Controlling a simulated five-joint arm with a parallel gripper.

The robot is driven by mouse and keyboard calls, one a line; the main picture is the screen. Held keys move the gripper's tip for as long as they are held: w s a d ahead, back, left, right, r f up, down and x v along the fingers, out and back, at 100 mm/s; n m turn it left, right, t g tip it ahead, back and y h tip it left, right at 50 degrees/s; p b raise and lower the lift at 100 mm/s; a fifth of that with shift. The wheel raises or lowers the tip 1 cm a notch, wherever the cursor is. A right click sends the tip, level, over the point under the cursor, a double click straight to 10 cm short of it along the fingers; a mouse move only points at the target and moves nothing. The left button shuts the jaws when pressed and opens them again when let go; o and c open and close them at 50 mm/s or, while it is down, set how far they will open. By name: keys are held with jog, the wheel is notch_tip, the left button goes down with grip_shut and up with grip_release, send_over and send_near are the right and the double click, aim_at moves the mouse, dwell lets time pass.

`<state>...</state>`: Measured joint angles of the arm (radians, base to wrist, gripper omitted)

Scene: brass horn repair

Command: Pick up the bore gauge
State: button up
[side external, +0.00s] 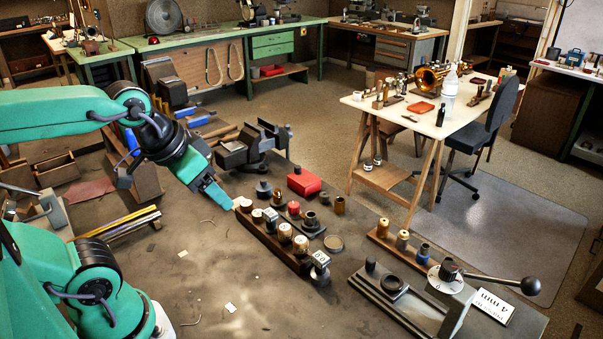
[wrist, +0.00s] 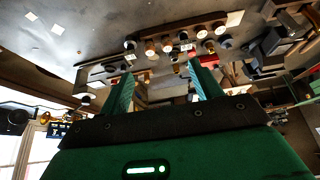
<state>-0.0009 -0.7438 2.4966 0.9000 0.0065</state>
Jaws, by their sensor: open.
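My gripper (side external: 218,194) is at the left end of a dark wooden rack (side external: 286,255) in the side view, its green fingers pointing down and right. In the wrist view the two fingers (wrist: 164,84) are apart with nothing held between them. The rack carries several round-topped pieces, among them a pale-topped one (side external: 301,244) and a grey square-topped one (side external: 270,215). A numbered tag (side external: 321,258) is at its right end. I cannot tell which piece is the bore gauge. Whether the fingertips touch the rack is unclear.
A red box (side external: 304,184) and a bench vise (side external: 252,147) stand behind the rack. A lever fixture (side external: 447,276) and a "4 mm" card (side external: 493,306) are at the right. A wooden strip (side external: 390,244) holds several small pieces. The bench left of the rack is mostly clear.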

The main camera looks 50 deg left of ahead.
jog(key=m+g, duration=0.5)
jog(key=m, duration=0.4)
send_over(271, 212)
jog(key=f, duration=1.2)
jog(key=shift+s+d+f, duration=0.15)
jog(key=shift+s+d, duration=0.05)
jog(key=shift+s, duration=0.05)
jog(key=shift+w+a+f+g, duration=0.15)
jog(key=shift+w+f+g, duration=0.15)
jog(key=shift+f, duration=0.2)
jog(key=shift+s+f, duration=0.15)
jog(key=shift+f, duration=3.75)
jog(key=c, duration=1.1)
jog(key=shift+r, duration=0.2)
notch_tip(271, 212, up, 10)
jog(key=shift+f, duration=0.1)
